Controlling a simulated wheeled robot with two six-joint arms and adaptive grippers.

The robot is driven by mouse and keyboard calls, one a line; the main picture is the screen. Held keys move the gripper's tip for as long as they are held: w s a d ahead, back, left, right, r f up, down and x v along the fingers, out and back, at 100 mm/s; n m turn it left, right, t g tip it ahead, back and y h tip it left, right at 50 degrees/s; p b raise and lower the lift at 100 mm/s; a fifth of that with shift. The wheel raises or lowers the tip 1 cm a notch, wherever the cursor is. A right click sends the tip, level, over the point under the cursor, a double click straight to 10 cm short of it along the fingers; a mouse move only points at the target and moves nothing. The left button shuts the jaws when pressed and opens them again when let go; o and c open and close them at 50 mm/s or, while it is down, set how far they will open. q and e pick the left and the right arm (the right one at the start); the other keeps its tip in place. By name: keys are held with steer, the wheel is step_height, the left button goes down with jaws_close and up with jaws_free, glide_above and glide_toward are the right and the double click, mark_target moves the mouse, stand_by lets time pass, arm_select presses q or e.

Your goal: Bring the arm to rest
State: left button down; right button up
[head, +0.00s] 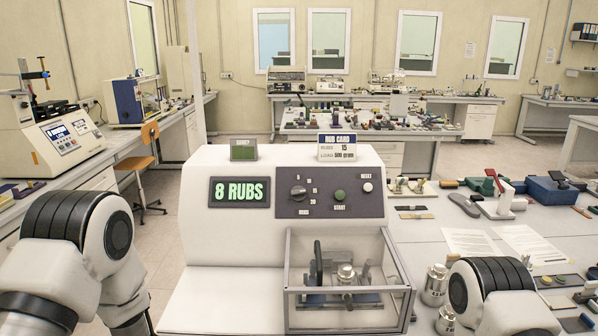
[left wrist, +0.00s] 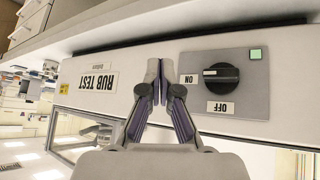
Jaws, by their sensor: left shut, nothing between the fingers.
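My left gripper (left wrist: 164,68) is shut and empty in the left wrist view. Its fingertips are in front of a pale panel labelled RUB TEST (left wrist: 97,82), which appears upside down. A black rotary knob (left wrist: 221,76) on a grey plate is to the right of the fingers, apart from them. The knob's light mark points toward the ON label, and a small green light (left wrist: 255,54) is lit above it. In the head view only links of my two arms show, at lower left and lower right; both grippers are out of that view.
The rub test machine (head: 240,240) fills the middle, its display reading 8 RUBS. A clear box (head: 348,280) at its front holds a metal weight.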

arm_select(q)
steer(key=s+a+f+n+g+y, duration=0.1)
steer(key=s+a+f+n+g, duration=0.2)
steer(key=s, duration=0.6)
steer(key=s+a+f+n+g+y, duration=0.1)
steer(key=s+a+f+y, duration=0.2)
steer(key=s, duration=0.6)
steer(key=s+a+f+n+g, duration=0.25)
steer(key=s+f, duration=0.25)
steer(key=s, duration=0.5)
step_height(320, 180, down, 14)
steer(key=b, duration=1.4)
steer(key=shift+w+y, duration=0.3)
steer(key=shift+m, duration=0.25)
stand_by(0.8)
